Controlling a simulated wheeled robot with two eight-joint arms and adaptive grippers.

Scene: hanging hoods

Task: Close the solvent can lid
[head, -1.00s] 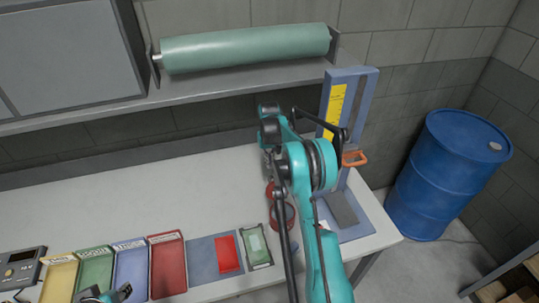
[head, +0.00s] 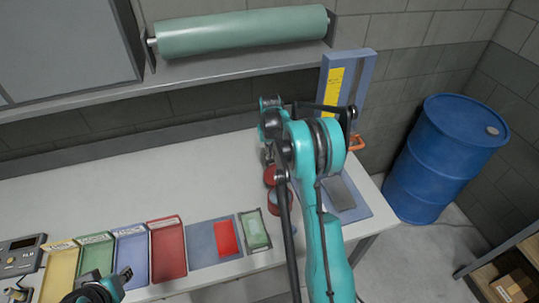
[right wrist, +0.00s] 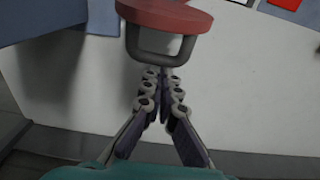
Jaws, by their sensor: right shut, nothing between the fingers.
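The solvent can seems to be the red round object (head: 280,203) near the bench's right end, partly behind my right arm. A smaller red round part (head: 269,175) shows just behind it; I cannot tell whether it is the lid. In the right wrist view a red disc (right wrist: 165,14) with a dark looped handle (right wrist: 160,52) shows at the top. My right gripper (right wrist: 162,74) is shut and empty, its tips close below the handle; contact is unclear. The arm mostly hides it in the head view. My left gripper (head: 123,274) is over the trays, its opening unclear.
Coloured trays, including a red one (head: 167,250), line the bench's front. A blue mat (head: 200,248) and a green tray (head: 256,247) lie near the can. A blue stand (head: 364,80) is at right. The bench's middle (head: 130,190) is clear.

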